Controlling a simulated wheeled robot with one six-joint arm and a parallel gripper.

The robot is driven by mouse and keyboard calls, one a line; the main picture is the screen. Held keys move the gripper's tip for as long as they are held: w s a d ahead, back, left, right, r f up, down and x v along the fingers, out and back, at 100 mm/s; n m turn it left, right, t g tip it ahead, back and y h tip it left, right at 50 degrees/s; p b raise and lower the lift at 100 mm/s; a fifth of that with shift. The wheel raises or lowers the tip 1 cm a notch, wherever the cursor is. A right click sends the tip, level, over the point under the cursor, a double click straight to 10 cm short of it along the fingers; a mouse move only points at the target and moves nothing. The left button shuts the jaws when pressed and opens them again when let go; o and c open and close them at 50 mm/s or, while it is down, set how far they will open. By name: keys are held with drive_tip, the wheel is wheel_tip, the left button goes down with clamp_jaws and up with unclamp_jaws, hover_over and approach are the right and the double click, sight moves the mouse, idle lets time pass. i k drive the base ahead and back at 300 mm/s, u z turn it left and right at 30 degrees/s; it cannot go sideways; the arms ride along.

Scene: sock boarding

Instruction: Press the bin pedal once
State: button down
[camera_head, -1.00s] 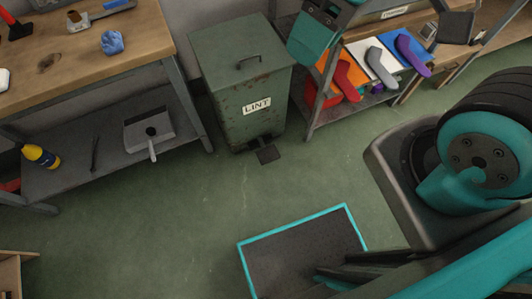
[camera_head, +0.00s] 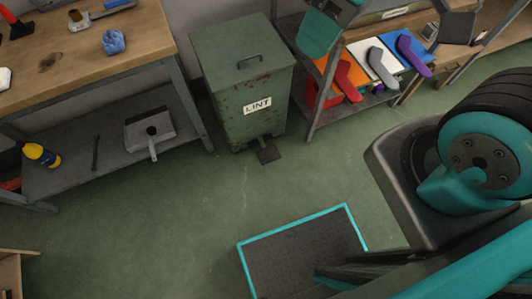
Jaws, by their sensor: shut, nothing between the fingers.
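The green metal bin (camera_head: 240,95) with a LINT label (camera_head: 257,106) stands upright on the floor between the workbench and the shelf unit. Its lid (camera_head: 243,52) is down, with a handle on top. The dark pedal (camera_head: 269,151) sticks out at the foot of the bin's front, low over the floor. Nothing is seen touching the pedal.
A wooden workbench (camera_head: 60,60) with a lower shelf stands left of the bin. A shelf unit on the right holds red (camera_head: 348,80), grey (camera_head: 382,68) and purple (camera_head: 412,54) sock shapes. A teal-edged dark mat (camera_head: 290,255) lies in front. The floor before the pedal is clear.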

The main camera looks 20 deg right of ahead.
sight(268, 154)
drive_tip(key=u, duration=2.35)
drive_tip(key=i, duration=1.3)
drive_tip(key=z, duration=2.85)
